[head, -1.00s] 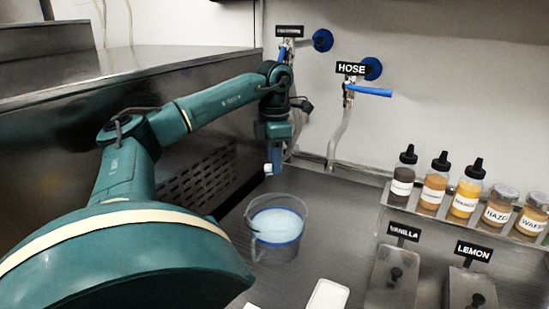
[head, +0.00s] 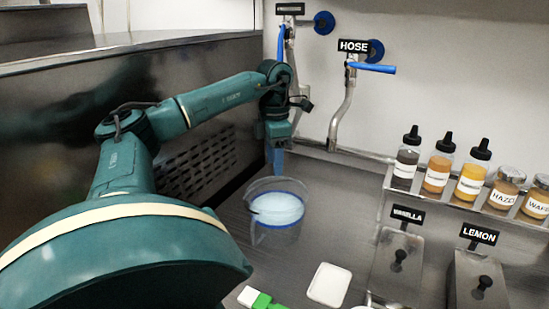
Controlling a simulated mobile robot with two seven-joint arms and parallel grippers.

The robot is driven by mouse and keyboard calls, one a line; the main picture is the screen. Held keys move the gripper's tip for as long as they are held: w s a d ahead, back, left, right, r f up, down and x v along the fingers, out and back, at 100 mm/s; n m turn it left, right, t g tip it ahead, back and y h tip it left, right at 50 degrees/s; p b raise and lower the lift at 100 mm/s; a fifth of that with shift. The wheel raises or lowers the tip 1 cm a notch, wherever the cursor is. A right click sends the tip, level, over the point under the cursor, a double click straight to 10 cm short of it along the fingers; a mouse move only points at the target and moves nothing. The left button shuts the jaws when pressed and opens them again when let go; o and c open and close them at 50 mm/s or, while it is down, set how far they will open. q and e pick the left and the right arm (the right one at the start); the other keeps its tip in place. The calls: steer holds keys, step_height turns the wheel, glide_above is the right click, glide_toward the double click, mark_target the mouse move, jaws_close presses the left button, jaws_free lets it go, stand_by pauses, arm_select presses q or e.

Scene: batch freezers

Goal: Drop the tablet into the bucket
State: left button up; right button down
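I see no tablet at the fingertips, and none can be made out in the liquid. My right gripper is out of view.
A white tray (head: 328,285) and a green-and-white item (head: 262,300) lie in front. Labelled bottles (head: 438,166) and jars (head: 505,188) stand on a shelf at right, behind the lidded vanilla (head: 397,262) and lemon (head: 480,283) containers. A hose tap (head: 370,67) is on the wall.

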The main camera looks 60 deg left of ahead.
arm_select(q)
steer(key=shift+o, duration=0.2)
step_height(320, 180, up, 13)
steer(key=p, duration=0.4)
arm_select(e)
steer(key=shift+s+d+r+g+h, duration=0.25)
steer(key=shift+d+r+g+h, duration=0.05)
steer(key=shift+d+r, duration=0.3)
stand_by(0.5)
